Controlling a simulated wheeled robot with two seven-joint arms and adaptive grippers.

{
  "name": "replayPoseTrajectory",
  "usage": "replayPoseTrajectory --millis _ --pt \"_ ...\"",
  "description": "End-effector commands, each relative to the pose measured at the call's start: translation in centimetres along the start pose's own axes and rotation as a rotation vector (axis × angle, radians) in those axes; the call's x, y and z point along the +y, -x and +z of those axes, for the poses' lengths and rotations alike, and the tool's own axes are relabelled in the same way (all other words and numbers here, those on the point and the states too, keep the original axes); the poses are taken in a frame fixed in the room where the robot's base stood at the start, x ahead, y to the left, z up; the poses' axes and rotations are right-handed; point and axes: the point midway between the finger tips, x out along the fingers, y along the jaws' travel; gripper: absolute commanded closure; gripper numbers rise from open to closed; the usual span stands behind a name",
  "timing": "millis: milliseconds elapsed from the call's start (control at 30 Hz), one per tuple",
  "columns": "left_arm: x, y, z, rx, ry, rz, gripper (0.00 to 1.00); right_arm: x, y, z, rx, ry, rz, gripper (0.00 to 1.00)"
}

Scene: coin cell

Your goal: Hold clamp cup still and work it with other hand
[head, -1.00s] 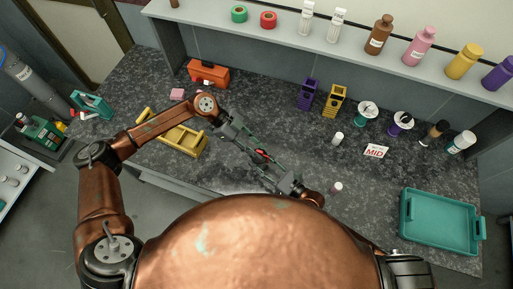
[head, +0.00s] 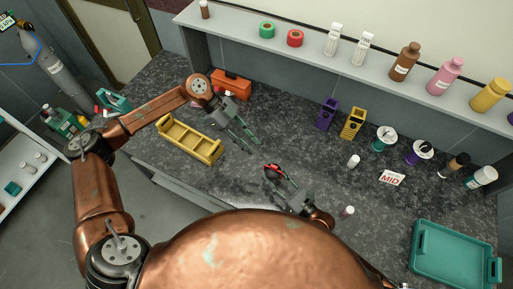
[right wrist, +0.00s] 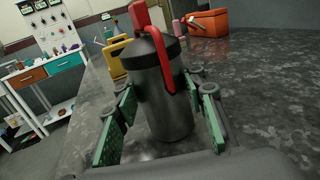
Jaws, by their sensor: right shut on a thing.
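The clamp cup (right wrist: 167,97) is a grey metal cylinder with a dark lid and a red lever (right wrist: 157,45). It stands upright between the green pads of my right gripper (right wrist: 160,130), which is shut on it. In the head view the cup's red top (head: 273,168) shows at the tips of my right gripper (head: 281,181), near the counter's front edge. My left gripper (head: 245,138) is up and left of the cup, apart from it, with its fingers spread and nothing between them. The cup's underside is hidden in the head view.
A yellow rack (head: 187,142) lies left of the grippers, with an orange toolbox (head: 232,88) behind. Purple (head: 326,114) and yellow holders (head: 352,123), a white bottle (head: 353,161) and a MID card (head: 392,179) stand right. A teal tray (head: 455,278) is at far right.

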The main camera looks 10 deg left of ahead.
Motion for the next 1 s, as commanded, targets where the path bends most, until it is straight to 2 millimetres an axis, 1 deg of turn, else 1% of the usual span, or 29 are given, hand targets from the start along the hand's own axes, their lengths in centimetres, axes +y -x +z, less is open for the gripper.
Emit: replayPoseTrajectory --millis 367,400,600,700,1000 --pt "-0.01 0.19 -0.02 0.000 0.000 0.000 0.74 -0.02 -0.04 0.13 -0.003 0.001 0.000 0.93" --pt "-0.01 0.19 -0.02 0.000 0.000 0.000 0.74 -0.02 -0.04 0.13 -0.003 0.001 0.000 0.61" --pt "-0.01 0.17 -0.02 0.000 0.000 0.000 0.74 -0.01 -0.03 0.08 -0.002 0.000 0.000 0.47" --pt "-0.01 0.16 -0.02 0.000 0.000 0.000 0.74 -0.01 -0.02 0.05 -0.001 0.000 0.000 0.42" --pt "-0.01 0.15 -0.02 0.000 0.000 0.000 0.74 -0.02 0.25 -0.03 0.001 0.001 0.000 0.42"
